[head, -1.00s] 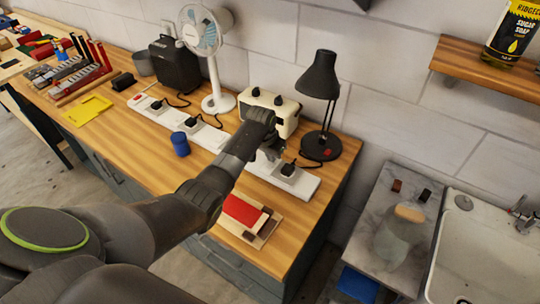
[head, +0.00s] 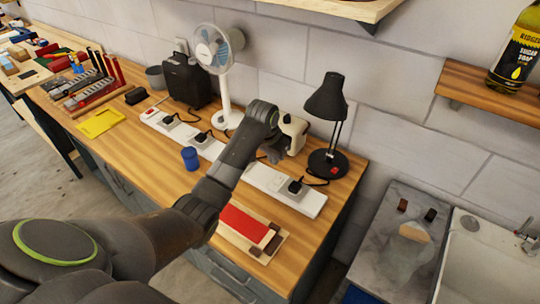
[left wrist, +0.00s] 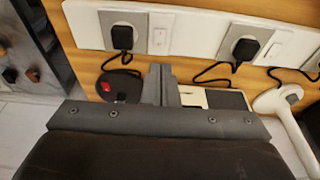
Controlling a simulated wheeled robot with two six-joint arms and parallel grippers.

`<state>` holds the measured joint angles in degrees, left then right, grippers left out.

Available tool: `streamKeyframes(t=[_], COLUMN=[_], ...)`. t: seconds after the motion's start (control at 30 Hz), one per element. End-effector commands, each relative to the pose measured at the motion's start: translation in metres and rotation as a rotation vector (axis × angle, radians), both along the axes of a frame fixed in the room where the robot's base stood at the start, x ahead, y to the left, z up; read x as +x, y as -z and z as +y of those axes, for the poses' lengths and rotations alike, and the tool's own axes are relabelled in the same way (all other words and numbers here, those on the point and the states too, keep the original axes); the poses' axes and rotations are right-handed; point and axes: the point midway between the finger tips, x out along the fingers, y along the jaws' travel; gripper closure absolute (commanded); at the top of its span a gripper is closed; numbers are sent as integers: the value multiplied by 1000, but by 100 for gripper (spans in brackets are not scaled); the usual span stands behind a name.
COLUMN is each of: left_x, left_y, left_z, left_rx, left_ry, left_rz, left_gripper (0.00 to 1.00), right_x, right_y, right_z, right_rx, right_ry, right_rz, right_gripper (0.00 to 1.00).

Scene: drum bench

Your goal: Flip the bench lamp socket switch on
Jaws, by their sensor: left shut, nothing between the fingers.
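The black bench lamp (head: 325,100) stands at the right end of the bench, with a red button on its round base (left wrist: 122,86). A white socket strip (head: 257,172) runs along the bench. The lamp-end plug (head: 295,187) sits in the strip's right end; it also shows in the left wrist view (left wrist: 122,37). Beside it there is a small white rocker switch (left wrist: 160,36); I cannot tell its position. My left gripper (head: 273,157) is above the strip, left of the lamp, partly hidden by my arm. Its closed, empty fingers (left wrist: 160,80) appear apart from the switch.
A cream appliance (head: 293,135) stands behind my gripper. A white fan (head: 222,80), a black box (head: 187,82) and a blue cup (head: 190,158) are to the left. A red pad on a wooden board (head: 243,224) lies at the front. Black cables curve behind the strip.

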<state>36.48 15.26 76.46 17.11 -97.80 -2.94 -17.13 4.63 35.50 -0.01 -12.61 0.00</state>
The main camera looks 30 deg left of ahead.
Motion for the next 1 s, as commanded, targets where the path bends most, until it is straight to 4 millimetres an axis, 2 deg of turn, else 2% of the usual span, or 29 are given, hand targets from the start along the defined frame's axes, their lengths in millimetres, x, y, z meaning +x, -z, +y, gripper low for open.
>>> streamKeyframes(t=[0.2, 0.4, 0.9, 1.0], left_x=[-11, -16, -16, -23], left_y=[-21, -29, -29, -21], left_z=[2, 2, 3, 3], left_rx=[2, 0, 0, 2], left_ry=[0, 1, 0, -1], left_rz=[-1, 0, 1, 4], left_gripper=[100, 100, 100, 100], right_x=[1, 0, -1, -1], right_y=[8, 9, 9, 9], right_z=[0, 0, 1, 1], right_rx=[0, 0, 1, 1], right_ry=[0, 0, 1, 1], right_rz=[-1, -1, 1, 1], right_gripper=[28, 28, 28, 28])
